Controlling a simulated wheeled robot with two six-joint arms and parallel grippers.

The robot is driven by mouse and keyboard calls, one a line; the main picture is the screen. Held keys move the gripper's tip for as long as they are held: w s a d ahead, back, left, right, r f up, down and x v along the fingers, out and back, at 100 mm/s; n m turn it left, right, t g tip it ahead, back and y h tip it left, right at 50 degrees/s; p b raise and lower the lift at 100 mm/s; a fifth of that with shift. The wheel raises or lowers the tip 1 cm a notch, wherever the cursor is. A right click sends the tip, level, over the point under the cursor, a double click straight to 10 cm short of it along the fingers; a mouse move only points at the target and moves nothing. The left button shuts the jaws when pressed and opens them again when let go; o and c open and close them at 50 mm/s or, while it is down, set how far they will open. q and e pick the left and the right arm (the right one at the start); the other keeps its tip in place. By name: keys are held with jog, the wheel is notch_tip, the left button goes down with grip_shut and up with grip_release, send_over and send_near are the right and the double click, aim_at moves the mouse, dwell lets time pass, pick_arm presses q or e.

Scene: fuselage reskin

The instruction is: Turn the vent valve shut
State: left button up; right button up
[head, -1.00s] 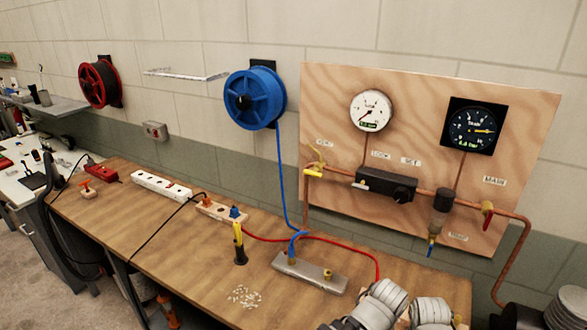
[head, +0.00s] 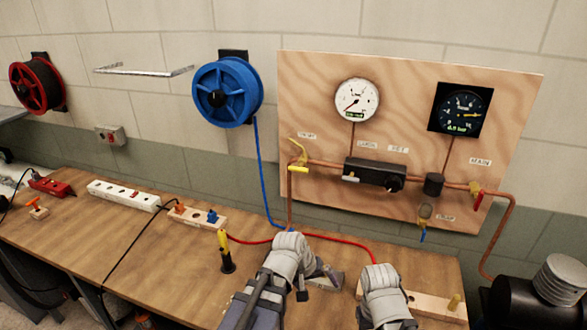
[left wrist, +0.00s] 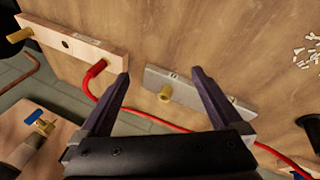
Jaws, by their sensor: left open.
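A valve with a yellow lever (head: 298,157) sits at the left end of the copper pipe on the plywood board; its label is too blurred to read, so I cannot tell if it is the vent valve. A red-handled valve (head: 476,194) is at the right end of the pipe. My left gripper (head: 322,277) is over the bench, below and apart from these valves. In the left wrist view its jaws (left wrist: 160,74) are open and empty. My right gripper is hidden.
A metal block with a brass fitting (left wrist: 165,91) lies on the bench beneath my left gripper. A wooden block (left wrist: 62,40) with a red hose lies beside it. A yellow-and-black tool (head: 226,252) stands on the bench. A blue reel (head: 228,92) drops a hose across the back.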

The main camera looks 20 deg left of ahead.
pick_arm(q)
jog(key=w+r+n+t+h, duration=0.2)
jog(key=w+r+n+t, duration=0.2)
jog(key=w+r+n, duration=0.15)
jog(key=n+t+y, duration=0.5)
jog(key=n+t, duration=0.6)
jog(key=n, duration=1.6)
send_near(297, 171)
jog(key=w, duration=0.3)
jog(key=shift+m, duration=0.25)
jog(key=shift+w+d+r, duration=0.1)
jog(key=shift+w+r, duration=0.05)
jog(key=shift+w, duration=1.85)
jog(key=shift+w+r, duration=0.1)
jog(key=shift+w, duration=1.9)
jog(key=shift+c, duration=0.2)
jog(key=c, duration=1.2)
